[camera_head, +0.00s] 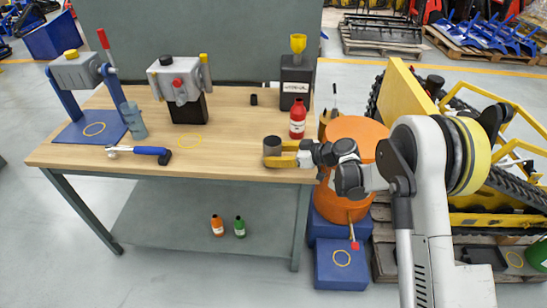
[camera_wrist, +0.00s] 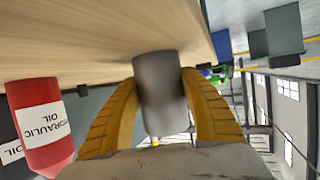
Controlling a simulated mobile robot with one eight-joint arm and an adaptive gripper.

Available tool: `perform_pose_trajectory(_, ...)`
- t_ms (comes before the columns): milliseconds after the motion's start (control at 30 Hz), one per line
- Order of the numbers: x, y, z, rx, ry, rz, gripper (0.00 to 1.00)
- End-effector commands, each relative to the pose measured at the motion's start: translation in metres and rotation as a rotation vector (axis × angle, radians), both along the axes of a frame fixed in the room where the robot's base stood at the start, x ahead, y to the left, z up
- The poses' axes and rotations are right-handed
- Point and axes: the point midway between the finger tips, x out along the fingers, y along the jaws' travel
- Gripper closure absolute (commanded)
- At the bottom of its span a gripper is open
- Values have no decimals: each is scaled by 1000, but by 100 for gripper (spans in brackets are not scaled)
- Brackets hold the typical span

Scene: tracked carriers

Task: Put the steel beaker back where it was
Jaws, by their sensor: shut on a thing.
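The steel beaker (camera_head: 272,145) is a dark grey cylinder near the front right part of the wooden workbench (camera_head: 235,122). My gripper (camera_head: 274,156) reaches in from the right, its yellow fingers shut around the beaker. In the wrist view the beaker (camera_wrist: 160,92) sits between the two fingers (camera_wrist: 160,100). It looks upright in the head view; I cannot tell whether its base touches the bench.
A red oil bottle (camera_head: 297,121) stands close behind my gripper. An orange drum (camera_head: 350,185) stands right.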

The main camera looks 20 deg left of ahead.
Motion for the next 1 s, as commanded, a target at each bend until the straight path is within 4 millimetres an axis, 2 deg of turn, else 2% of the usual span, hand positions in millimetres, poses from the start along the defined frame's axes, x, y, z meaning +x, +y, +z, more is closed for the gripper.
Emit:
perform_pose_trajectory(267, 0, 0, -2, -1, 0, 0, 90)
perform_pose_trajectory(300, 0, 0, -2, -1, 0, 0, 44)
perform_pose_trajectory(367, 0, 0, -1, -1, 0, 0, 29)
perform_pose_trajectory(733, 0, 0, 4, -1, 0, 0, 29)
perform_pose_trajectory(867, -2, -19, 12, -1, 1, -4, 29)
perform_pose_trajectory(1000, -6, -49, 25, -1, 0, -4, 29)
